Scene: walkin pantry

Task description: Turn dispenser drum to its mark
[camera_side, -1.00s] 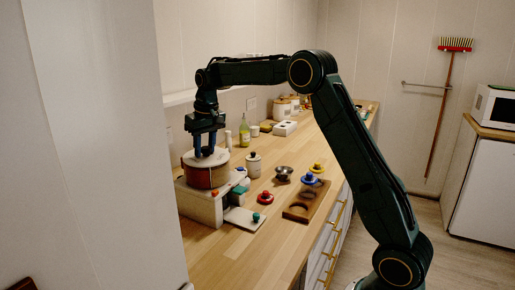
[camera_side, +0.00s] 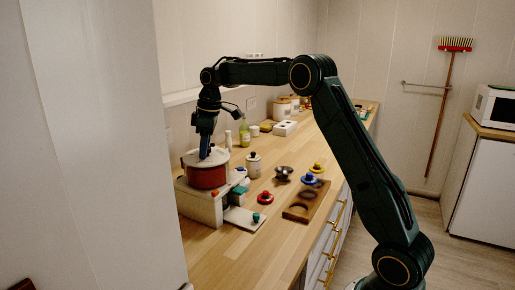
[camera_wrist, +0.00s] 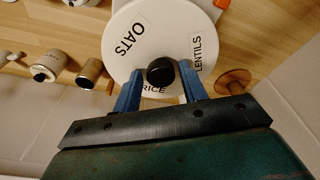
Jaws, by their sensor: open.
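The dispenser drum (camera_side: 205,175) has a red side facing the side camera and sits on a pale base (camera_side: 199,205). In the wrist view its white top (camera_wrist: 128,58) carries the labels OATS, LENTILS and RICE, RICE partly covered. A black knob (camera_wrist: 160,72) stands at its centre. An orange marker (camera_side: 214,193) sits on the base by the drum's front; an orange piece shows at the top edge of the wrist view (camera_wrist: 222,3). My gripper (camera_wrist: 160,70) is open above the drum, its blue fingers on either side of the knob. Finger contact with the knob cannot be told.
A lidded canister (camera_side: 254,165) stands right of the drum. A red knobbed piece (camera_side: 265,198), a blue knobbed piece (camera_side: 309,179) and a wooden board with round recesses (camera_side: 305,203) lie on the counter. A green bottle (camera_side: 244,133) stands behind.

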